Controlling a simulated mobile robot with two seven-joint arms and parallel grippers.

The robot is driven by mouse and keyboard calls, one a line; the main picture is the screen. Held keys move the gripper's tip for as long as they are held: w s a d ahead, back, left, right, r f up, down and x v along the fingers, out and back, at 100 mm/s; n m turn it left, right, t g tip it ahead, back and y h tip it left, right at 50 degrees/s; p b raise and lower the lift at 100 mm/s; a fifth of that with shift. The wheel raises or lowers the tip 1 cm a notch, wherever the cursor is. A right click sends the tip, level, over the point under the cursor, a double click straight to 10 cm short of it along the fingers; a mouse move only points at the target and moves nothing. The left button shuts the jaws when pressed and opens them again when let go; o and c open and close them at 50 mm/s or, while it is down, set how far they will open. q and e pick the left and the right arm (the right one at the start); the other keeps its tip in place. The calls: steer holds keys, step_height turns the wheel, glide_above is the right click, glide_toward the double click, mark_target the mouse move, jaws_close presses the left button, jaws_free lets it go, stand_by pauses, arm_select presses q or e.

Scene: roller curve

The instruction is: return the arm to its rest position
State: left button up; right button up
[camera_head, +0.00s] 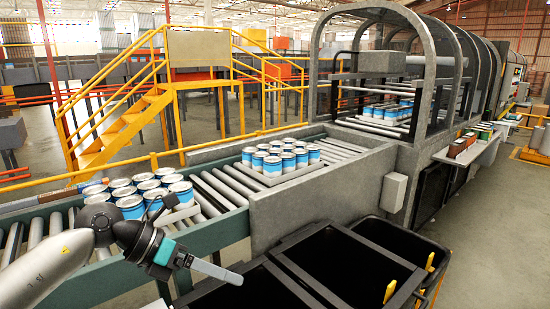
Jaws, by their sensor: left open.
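My left arm (50,265) comes in from the lower left, with a pale link and a dark wrist. My left gripper (222,271) has grey fingers and a teal band, and it points right and slightly down. It shows side-on, open, with nothing visible in it. It is in front of the near edge of the roller conveyor (212,232), left of the black bins. My right gripper is not in view.
Blue and white cans (131,206) stand grouped on the rollers behind my left wrist. Another group of cans (289,153) sits on a tray farther along. Black bins (345,262) fill the lower middle. A grey arched machine (408,150) covers the conveyor farther back. Open floor lies at right.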

arm_select(q)
steer(key=d+r+n+t+h, duration=0.65)
steer(key=r+n+t, duration=0.4)
steer(key=n, duration=0.25)
steer(key=s+a+f+n+t+y, duration=0.1)
steer(key=a+f+n+y, duration=0.6)
steer(key=n, duration=0.4)
steer(key=a+f+n+t+y, duration=0.2)
steer(key=a+f+n+y, duration=0.35)
steer(key=n+y, duration=0.5)
steer(key=s+f+n+g+h, duration=0.1)
steer(key=s+f+n+g, duration=0.2)
steer(key=s+f+g, duration=0.55)
steer(key=s+f+n+g, duration=0.4)
steer(key=s+f, duration=0.6)
steer(key=s, duration=0.6)
step_height(320, 180, down, 21)
steer(key=g+b, duration=0.1)
steer(key=b, duration=0.1)
steer(key=s+a+f+g+b, duration=0.1)
steer(key=s+a+f, duration=0.1)
steer(key=s+f, duration=1.4)
steer(key=shift+f+m+g+b, duration=0.3)
steer(key=shift+f+m+g, duration=0.1)
steer(key=shift+f, duration=0.3)
